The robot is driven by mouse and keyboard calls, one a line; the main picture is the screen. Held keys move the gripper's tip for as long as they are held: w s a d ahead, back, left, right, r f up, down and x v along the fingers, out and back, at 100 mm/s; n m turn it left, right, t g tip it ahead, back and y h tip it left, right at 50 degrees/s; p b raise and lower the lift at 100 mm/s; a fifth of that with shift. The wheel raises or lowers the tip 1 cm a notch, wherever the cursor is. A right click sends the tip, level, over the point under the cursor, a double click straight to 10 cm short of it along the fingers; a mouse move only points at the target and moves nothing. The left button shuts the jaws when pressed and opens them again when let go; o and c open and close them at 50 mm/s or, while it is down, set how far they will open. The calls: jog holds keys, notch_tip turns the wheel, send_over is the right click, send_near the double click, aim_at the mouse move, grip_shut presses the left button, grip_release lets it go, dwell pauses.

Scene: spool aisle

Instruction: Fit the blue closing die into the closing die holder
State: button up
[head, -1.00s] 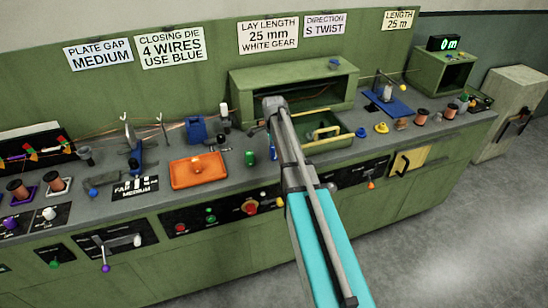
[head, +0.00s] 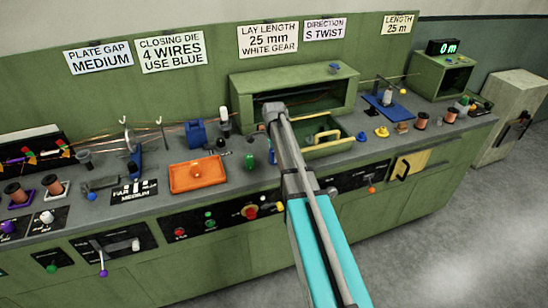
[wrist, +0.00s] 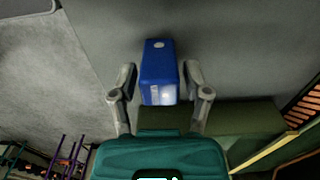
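In the wrist view a blue block (wrist: 159,78), which I take to be the closing die, sits between the two grey fingers of my gripper (wrist: 160,76). The fingers lie close against both its sides, and it has a pale round mark on its upper end. In the head view my gripper is mostly hidden behind my own arm, over the bench in front of the green box. A blue block-shaped fixture (head: 197,134), possibly the closing die holder, stands at the back of the bench to the left of the arm. Its opening is too small to make out.
An orange tray (head: 197,175) lies in front of the blue fixture. A green open-fronted box (head: 293,83) stands right of it. Copper spools (head: 421,120) and small parts line the right side. Wires run along the back.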

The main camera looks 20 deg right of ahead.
grip_shut()
jog(key=shift+r, duration=0.15)
notch_tip(320, 180, up, 3)
jog(key=p, duration=0.3)
jog(key=s+a+r+p, duration=0.2)
jog(key=s+r+p, duration=0.7)
jog(key=s, duration=0.5)
jog(key=shift+a+r+p, duration=0.15)
jog(key=shift+r+p, duration=0.2)
jog(key=shift+p, duration=0.15)
